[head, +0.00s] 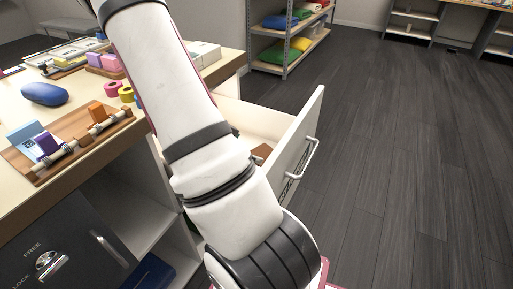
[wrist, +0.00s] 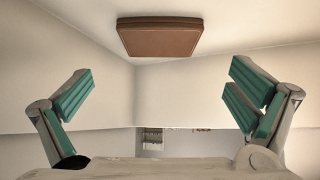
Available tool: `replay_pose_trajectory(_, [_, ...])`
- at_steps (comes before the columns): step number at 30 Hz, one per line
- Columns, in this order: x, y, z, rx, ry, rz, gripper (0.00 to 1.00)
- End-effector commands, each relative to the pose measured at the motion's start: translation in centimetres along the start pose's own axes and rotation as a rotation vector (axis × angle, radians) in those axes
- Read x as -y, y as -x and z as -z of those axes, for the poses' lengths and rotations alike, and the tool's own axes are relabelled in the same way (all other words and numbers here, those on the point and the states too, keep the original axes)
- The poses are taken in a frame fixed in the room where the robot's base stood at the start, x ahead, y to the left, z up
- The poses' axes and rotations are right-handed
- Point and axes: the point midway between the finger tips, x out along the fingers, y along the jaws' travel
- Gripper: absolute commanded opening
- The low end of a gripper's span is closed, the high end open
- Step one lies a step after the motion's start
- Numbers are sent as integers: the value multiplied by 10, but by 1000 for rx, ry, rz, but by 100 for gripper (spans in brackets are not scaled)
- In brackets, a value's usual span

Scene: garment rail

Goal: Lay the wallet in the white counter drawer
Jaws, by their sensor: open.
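The white counter drawer (head: 298,140) is pulled open at the counter's right side in the head view. A brown wallet (head: 262,151) shows inside it, partly hidden by my arm. In the wrist view the wallet (wrist: 160,38) appears whole, lying within the drawer's pale walls (wrist: 225,85). My gripper (wrist: 162,72) is open and empty, its two teal-padded fingers spread wide. The wallet is beyond the fingertips and apart from them. In the head view my gripper is hidden behind my arm.
The wooden counter (head: 75,90) holds a blue case (head: 44,94), a wooden tray (head: 70,140) with small items, and rolls of tape. A black safe (head: 60,245) stands below. A shelf rack (head: 290,45) stands at the back; the dark floor on the right is clear.

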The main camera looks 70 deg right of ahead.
Motion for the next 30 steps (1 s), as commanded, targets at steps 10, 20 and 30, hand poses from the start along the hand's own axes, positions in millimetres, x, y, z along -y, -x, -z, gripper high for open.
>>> replay_pose_trajectory(10, [0,31,0,0,0,0,100])
replay_pose_trajectory(20, [0,31,0,0,0,0,100])
replay_pose_trajectory(30, [-1,33,3,0,0,0,100])
